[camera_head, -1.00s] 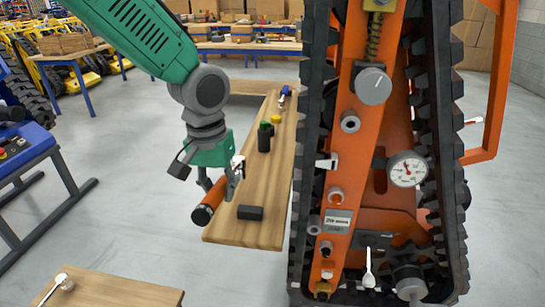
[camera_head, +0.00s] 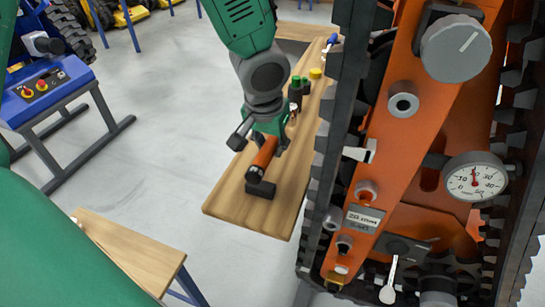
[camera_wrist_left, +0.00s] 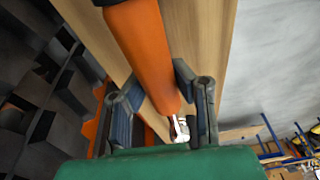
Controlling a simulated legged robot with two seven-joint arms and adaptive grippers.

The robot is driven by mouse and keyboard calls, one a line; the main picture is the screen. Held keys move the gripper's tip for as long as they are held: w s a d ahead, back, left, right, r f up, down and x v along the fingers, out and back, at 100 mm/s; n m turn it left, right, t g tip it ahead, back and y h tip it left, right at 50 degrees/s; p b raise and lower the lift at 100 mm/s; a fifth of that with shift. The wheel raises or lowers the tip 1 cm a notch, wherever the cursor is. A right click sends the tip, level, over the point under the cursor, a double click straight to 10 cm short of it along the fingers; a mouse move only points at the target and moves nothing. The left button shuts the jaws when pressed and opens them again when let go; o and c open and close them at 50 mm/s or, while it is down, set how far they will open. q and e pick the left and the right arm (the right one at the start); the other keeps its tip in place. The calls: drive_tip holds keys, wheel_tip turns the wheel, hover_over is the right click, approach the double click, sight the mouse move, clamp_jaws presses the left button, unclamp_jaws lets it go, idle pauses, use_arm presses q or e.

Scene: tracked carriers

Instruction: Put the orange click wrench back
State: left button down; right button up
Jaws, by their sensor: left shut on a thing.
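The orange click wrench (camera_head: 265,152) is in my left gripper (camera_head: 270,141), over the narrow wooden bench (camera_head: 230,196). In the head view its dark lower end meets the small black block (camera_head: 260,189) on the bench; I cannot tell whether it rests there or hangs just above. In the left wrist view the orange handle (camera_wrist_left: 143,50) runs between the two fingers of my left gripper (camera_wrist_left: 150,82), with the wood behind it. A bit of bright metal (camera_wrist_left: 180,127) shows at its near end. My right gripper is not in view.
Green-capped (camera_head: 296,86) and yellow-capped (camera_head: 315,74) items stand farther along the bench. The large orange tracked carrier (camera_head: 400,150) rises close on the bench's right. A blue control console (camera_head: 45,90) stands at left, a wooden table (camera_head: 130,250) at lower left.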

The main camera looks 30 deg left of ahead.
sight(272, 170)
use_arm(q)
drive_tip(key=f+b, duration=0.1)
drive_tip(key=f, duration=0.2)
drive_tip(key=shift+d+f, duration=0.15)
drive_tip(key=shift+d, duration=0.05)
drive_tip(key=c, duration=1.4)
unclamp_jaws()
drive_tip(key=shift+a, duration=0.1)
drive_tip(key=p+v, duration=0.3)
drive_tip(key=v, duration=0.9)
drive_tip(key=shift+p, duration=0.3)
